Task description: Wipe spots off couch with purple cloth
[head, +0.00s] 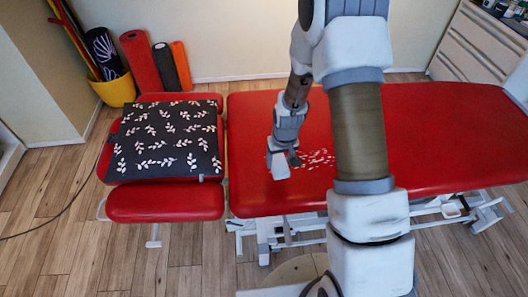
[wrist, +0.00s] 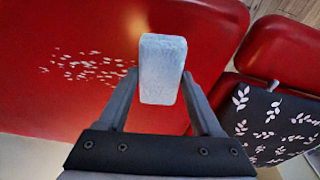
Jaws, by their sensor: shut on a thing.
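The red couch (head: 430,125) spans the middle and right of the head view and fills the left of the wrist view (wrist: 60,25). A patch of small whitish spots (head: 318,157) lies on its top, partly hidden by my arm; the spots also show in the wrist view (wrist: 88,66). My gripper (head: 284,163) is over the couch's left part, just left of the spots. It is shut on a pale blue-white block (wrist: 162,68), held between both fingers. I cannot tell whether the block touches the couch. No purple cloth is in view.
The separate red head section (head: 165,204) at left carries a dark leaf-patterned cushion (head: 165,140). Behind it stand rolled mats (head: 140,60) and a yellow bucket (head: 116,90). A drawer cabinet (head: 480,48) is at back right. The couch top right of my arm is bare.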

